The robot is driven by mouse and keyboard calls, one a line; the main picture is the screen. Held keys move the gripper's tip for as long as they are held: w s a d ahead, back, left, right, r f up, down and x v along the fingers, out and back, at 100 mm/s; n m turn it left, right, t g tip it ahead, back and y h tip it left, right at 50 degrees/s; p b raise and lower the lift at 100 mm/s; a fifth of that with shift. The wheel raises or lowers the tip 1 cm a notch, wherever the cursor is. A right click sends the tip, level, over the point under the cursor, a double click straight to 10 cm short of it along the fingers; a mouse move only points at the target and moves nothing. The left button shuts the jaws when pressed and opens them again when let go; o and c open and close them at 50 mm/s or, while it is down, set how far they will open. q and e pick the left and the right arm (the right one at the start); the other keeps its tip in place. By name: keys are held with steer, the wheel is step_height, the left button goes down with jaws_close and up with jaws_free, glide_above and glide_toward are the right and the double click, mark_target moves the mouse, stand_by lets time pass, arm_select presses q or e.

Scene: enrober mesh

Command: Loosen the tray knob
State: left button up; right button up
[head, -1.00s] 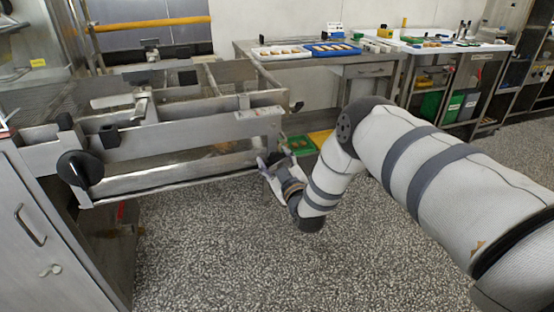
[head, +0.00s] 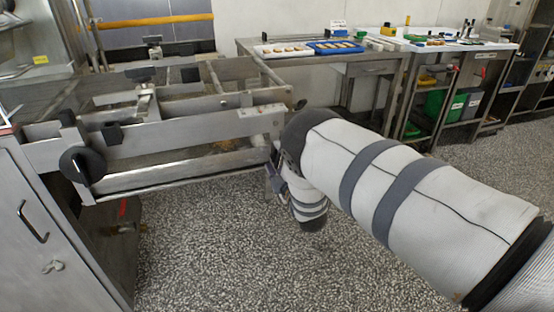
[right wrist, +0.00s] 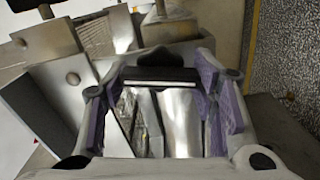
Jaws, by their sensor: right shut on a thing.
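The metal frame (head: 190,145) of the machine stands at left in the head view. My right gripper (head: 274,178) is low at the frame's near right corner, largely hidden behind my own arm. In the right wrist view, its purple-padded fingers (right wrist: 160,72) stand wide apart, on either side of a dark block with a pale edge, which I take as the tray knob (right wrist: 160,78). The fingers are shut on it. The knob is hidden in the head view. My left gripper is not in view.
A large black round knob (head: 82,166) sits at the frame's left end. A steel cabinet (head: 45,235) stands at lower left. A table (head: 310,61) with white and blue trays is at the back. The speckled floor in front is clear.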

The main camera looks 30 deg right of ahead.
steer(key=shift+n, duration=1)
steer(key=o, duration=1.2)
steer(key=shift+c, duration=0.2)
steer(key=shift+s, duration=0.1)
steer(key=v, duration=1.2)
steer(key=shift+f, duration=0.1)
